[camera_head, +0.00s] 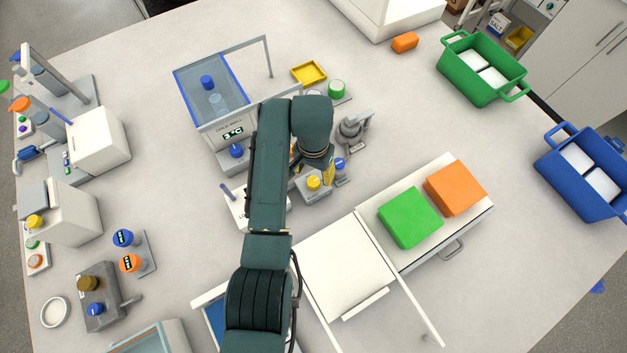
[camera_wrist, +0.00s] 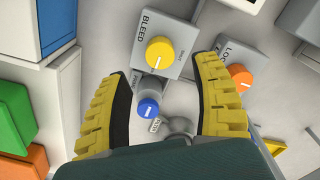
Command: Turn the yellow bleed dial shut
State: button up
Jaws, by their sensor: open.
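The yellow bleed dial (camera_wrist: 160,53) sits on a grey box (camera_wrist: 187,40) marked BLEED in the wrist view. Its white pointer line points toward the bottom of that picture, slightly left.
A blue knob (camera_wrist: 148,108) and a grey fitting (camera_wrist: 176,128) lie close between the fingers. An orange dial (camera_wrist: 240,77) on another grey box is close to the right finger.

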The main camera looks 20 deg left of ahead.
aim_at(314, 181)
notch_tip(314, 181, down, 6)
jog(key=shift+f, duration=0.25)
jog(key=shift+c, duration=0.4)
grip_shut()
